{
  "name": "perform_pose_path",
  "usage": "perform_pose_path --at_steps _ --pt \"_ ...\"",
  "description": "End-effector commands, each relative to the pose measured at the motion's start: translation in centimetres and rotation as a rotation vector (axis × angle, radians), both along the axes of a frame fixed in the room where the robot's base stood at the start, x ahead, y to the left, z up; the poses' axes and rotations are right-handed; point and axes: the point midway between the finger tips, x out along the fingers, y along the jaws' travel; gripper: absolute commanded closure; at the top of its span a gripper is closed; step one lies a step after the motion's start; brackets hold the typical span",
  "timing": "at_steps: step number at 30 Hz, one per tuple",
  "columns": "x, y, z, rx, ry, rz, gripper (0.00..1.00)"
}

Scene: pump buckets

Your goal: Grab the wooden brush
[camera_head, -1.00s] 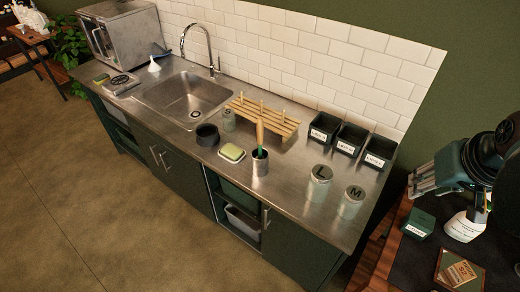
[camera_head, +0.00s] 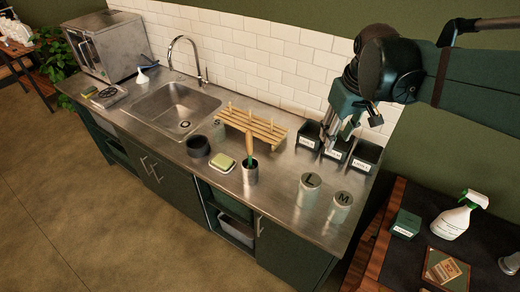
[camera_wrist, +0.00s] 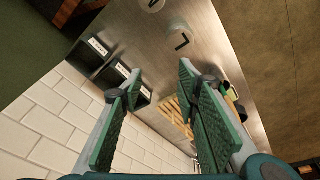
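The wooden brush (camera_head: 250,146) stands in a metal cup (camera_head: 250,174) on the steel counter, its handle pointing up and tilted slightly. Its lower end is hidden inside the cup. In the wrist view a small brush-like shape (camera_wrist: 231,91) shows beyond the right finger, partly hidden. My gripper (camera_head: 342,146) is above the black bins, to the right of the brush and apart from it. In the wrist view my gripper (camera_wrist: 160,72) has its two fingers spread with nothing between them.
Canisters marked L (camera_head: 308,190) and M (camera_head: 341,207) stand right of the cup. A sponge on a dish (camera_head: 223,163), a dark bowl (camera_head: 198,146) and a wooden rack (camera_head: 252,127) surround it. Black bins (camera_head: 365,157) line the tiled wall.

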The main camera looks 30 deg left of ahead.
Motion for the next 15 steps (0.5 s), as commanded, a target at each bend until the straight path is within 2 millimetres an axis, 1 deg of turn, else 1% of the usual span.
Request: perform_pose_path --at_steps 1,8,15 --pt "0.1 1.6 0.1 -0.007 0.009 0.026 0.67" --pt "0.1 7.8 -0.5 -0.041 0.045 0.141 0.67" --pt "-0.7 14.3 -1.6 -0.079 0.083 0.258 0.67"
